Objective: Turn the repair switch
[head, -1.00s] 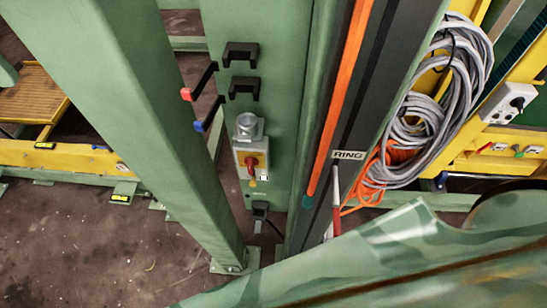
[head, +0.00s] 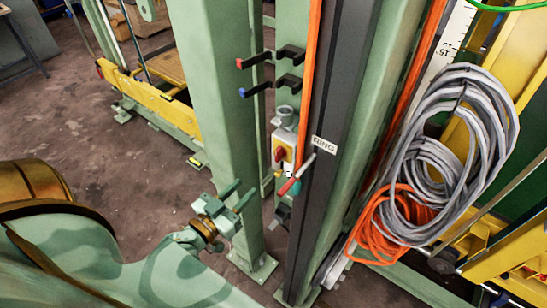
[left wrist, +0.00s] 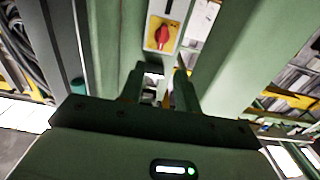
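The repair switch (head: 281,154) is a red rotary knob on a yellow plate, set in a grey box on the green column. It also shows in the left wrist view (left wrist: 162,35), upper middle, ahead of the fingers. My left gripper (head: 238,194) is to the left of and below the switch in the head view, apart from it. Its two fingers stand apart with nothing between them; they also show in the left wrist view (left wrist: 157,78). My right gripper is not in view.
A dark post with a RING label (head: 324,145) stands right of the switch, with a red-and-metal handle (head: 291,184) close by. Two black hooks (head: 287,83) sit above. A green post (head: 215,100) stands left. Coiled grey cable (head: 450,150) and orange cable (head: 385,225) hang right.

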